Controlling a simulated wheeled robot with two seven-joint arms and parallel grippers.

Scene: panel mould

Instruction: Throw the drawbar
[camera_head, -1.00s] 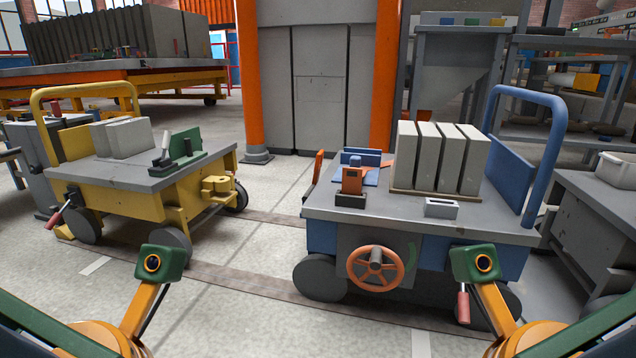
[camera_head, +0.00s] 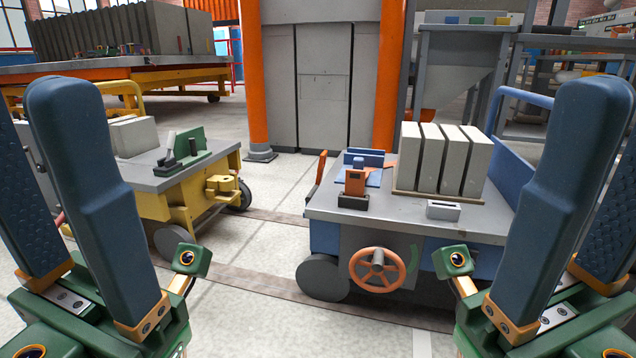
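A blue trolley (camera_head: 330,236) with a grey top stands right of centre. An orange upright bar (camera_head: 318,172) on its left side, facing the yellow trolley, looks like the drawbar, though I cannot be sure. The yellow trolley (camera_head: 180,203) stands to its left, with a yellow block-like fitting (camera_head: 222,186) on its near right corner. A floor gap separates the trolleys. My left gripper (camera_head: 35,105) is raised at the left, open and empty, hiding part of the yellow trolley. My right gripper (camera_head: 618,105) is raised at the right, open and empty, hiding the blue trolley's right end. Neither touches the bar.
The blue trolley carries grey slabs (camera_head: 427,158), an orange block device (camera_head: 355,183) and an orange handwheel (camera_head: 376,269) on its front. The yellow trolley carries pale blocks (camera_head: 134,137) and a green bracket (camera_head: 190,147). Orange posts (camera_head: 257,80) stand behind. Floor between the trolleys is clear.

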